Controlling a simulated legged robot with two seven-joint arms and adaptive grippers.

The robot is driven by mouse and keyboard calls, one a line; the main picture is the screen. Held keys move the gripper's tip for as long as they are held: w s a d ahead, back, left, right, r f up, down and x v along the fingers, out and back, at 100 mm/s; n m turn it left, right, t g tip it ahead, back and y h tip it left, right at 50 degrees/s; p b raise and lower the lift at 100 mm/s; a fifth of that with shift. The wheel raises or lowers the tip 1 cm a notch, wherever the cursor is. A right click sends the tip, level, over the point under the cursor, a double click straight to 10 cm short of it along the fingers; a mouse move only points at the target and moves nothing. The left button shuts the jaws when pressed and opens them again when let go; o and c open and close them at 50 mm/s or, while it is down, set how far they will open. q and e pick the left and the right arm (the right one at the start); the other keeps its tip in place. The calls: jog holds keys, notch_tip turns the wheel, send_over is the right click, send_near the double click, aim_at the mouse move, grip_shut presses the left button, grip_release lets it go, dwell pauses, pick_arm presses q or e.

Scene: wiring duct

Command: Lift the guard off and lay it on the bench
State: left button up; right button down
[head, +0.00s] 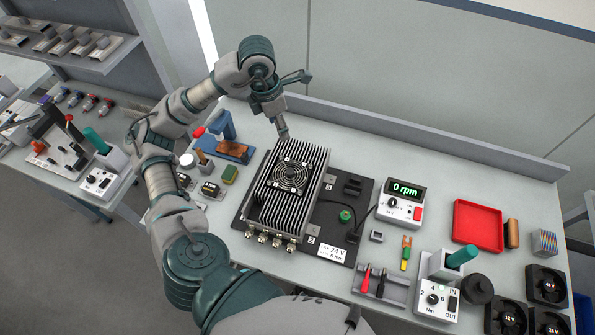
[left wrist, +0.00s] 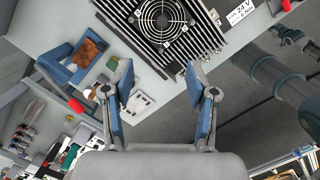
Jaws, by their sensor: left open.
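The round wire guard (head: 289,176) sits over a fan on top of the finned metal unit (head: 265,208), which lies on a dark board (head: 337,213) on the bench (head: 420,170). The guard also shows at the top of the left wrist view (left wrist: 163,18). My left gripper (head: 295,106) is beyond the far end of the finned unit, above the bench, apart from the guard. It is open and empty; in the left wrist view its blue-padded fingers (left wrist: 160,84) stand wide apart. My right gripper is not in view.
Right of the unit stand a meter reading 0 rpm (head: 400,206), a red tray (head: 478,224) and a teal-handled tool in a holder (head: 458,258). A blue clamp (head: 222,127) stands left of the unit. The bench behind the meter and tray is clear.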

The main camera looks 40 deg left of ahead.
pick_arm(q)
notch_tip(320, 180, down, 5)
jog(key=b, duration=0.4)
send_over(290, 171)
jog(key=f, duration=1.2)
jog(key=shift+s+a+f, duration=0.1)
jog(key=shift+s+a, duration=0.05)
jog(key=shift+a, duration=0.2)
jog(key=shift+d+f+p, duration=0.15)
jog(key=shift+f+p, duration=0.05)
jog(key=shift+f, duration=1.15)
jog(key=shift+d+f+p, duration=0.1)
jog(key=shift+f+p, duration=0.1)
jog(key=shift+f, duration=1.15)
grip_shut()
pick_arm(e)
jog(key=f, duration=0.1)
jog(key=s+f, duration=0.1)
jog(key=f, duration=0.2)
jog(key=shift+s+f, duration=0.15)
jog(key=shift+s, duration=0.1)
